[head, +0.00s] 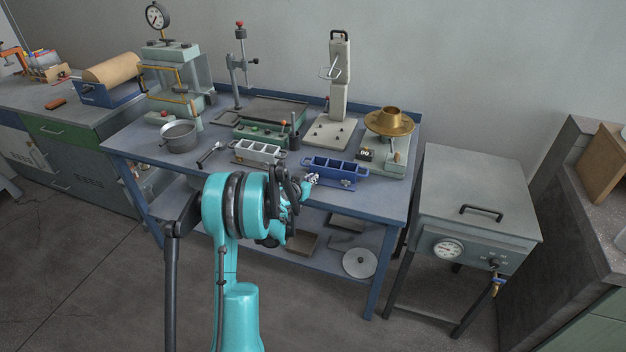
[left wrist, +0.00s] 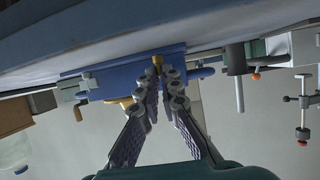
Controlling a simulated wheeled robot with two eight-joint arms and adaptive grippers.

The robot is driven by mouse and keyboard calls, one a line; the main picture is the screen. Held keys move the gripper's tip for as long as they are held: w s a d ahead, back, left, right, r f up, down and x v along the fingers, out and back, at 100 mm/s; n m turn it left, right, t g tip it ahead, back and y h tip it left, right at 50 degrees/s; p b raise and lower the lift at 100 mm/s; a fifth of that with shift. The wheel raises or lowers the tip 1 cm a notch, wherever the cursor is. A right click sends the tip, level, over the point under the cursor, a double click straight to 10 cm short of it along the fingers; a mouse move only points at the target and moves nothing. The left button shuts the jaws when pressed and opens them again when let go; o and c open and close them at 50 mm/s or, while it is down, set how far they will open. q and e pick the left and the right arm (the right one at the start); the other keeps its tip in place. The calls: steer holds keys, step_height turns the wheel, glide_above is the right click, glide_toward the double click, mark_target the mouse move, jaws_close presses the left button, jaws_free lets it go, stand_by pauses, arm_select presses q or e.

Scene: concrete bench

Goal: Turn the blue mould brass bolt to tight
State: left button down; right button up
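The blue mould (head: 335,170) is a blue block with several square compartments at the front of the blue bench. It also shows in the left wrist view (left wrist: 105,84), at an odd tilt. Its brass bolt (left wrist: 157,61) shows as a small brass piece right at my fingertips; in the head view I cannot make it out. My left gripper (head: 306,182) is at the mould's left front end. In the left wrist view the left gripper's fingers (left wrist: 164,78) converge with a narrow gap; whether they touch the bolt is unclear. My right gripper is not in view.
A grey mould (head: 258,152) stands left of the blue one, with a metal pan (head: 179,136) farther left. A white press stand (head: 335,100) and a brass funnel device (head: 390,122) stand behind. A grey cabinet (head: 478,190) is at the right.

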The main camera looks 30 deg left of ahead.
arm_select(q)
steer(key=shift+a+m+h, duration=0.3)
steer(key=shift+m+h, duration=0.75)
steer(key=shift+h, duration=0.15)
steer(key=shift+a+m+h, duration=0.25)
steer(key=shift+m+h, duration=0.8)
steer(key=shift+h, duration=0.15)
steer(key=shift+f, duration=0.1)
steer(key=c, duration=2)
jaws_free()
steer(key=shift+w, duration=0.1)
steer(key=v, duration=1.2)
steer(key=shift+a, duration=0.2)
steer(key=shift+w, duration=0.1)
